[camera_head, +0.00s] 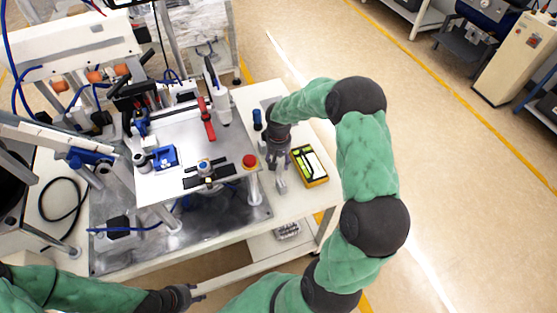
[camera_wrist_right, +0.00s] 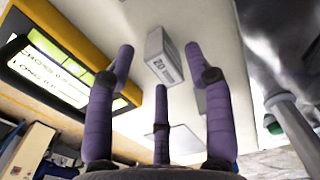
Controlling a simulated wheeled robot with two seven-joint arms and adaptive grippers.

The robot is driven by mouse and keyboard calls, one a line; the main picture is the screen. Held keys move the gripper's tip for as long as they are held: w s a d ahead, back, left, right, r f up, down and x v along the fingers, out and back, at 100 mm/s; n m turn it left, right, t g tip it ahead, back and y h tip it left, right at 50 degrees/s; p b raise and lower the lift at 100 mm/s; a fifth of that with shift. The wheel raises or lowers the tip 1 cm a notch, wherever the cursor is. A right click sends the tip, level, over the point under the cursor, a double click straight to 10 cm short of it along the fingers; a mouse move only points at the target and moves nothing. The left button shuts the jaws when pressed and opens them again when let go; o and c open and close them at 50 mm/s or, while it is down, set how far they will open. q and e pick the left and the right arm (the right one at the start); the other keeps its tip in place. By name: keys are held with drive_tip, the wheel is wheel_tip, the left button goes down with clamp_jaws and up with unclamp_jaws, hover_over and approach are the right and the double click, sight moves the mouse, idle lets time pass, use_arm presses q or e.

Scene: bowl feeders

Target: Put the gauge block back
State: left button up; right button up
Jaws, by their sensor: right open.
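The gauge block, a small light grey block marked 20 (camera_wrist_right: 164,57), shows in the right wrist view just beyond my right gripper's fingertips, on or just above the pale table top; I cannot tell which. My right gripper (camera_head: 281,172) points down at the table, left of the yellow case. In the right wrist view its purple fingers (camera_wrist_right: 160,70) are spread apart, with the block between the upper two and not clasped. The yellow and black case (camera_head: 309,166) has a bright label; it also shows in the wrist view (camera_wrist_right: 88,62). My left gripper (camera_head: 184,297) is low in the head view, its fingers unclear.
A raised white plate (camera_head: 215,143) with fixtures and a red button (camera_head: 249,161) stands left of my right gripper. A blue-capped cylinder (camera_head: 257,119) stands behind it. The table's right edge is close to the yellow case. Floor beyond is open.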

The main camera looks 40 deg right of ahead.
use_arm(q)
wheel_tip(320, 180, up, 3)
drive_tip(key=p, duration=0.3)
use_arm(e)
wheel_tip(320, 180, up, 12)
drive_tip(key=shift+r, duration=0.15)
use_arm(q)
drive_tip(key=shift+r, duration=0.1)
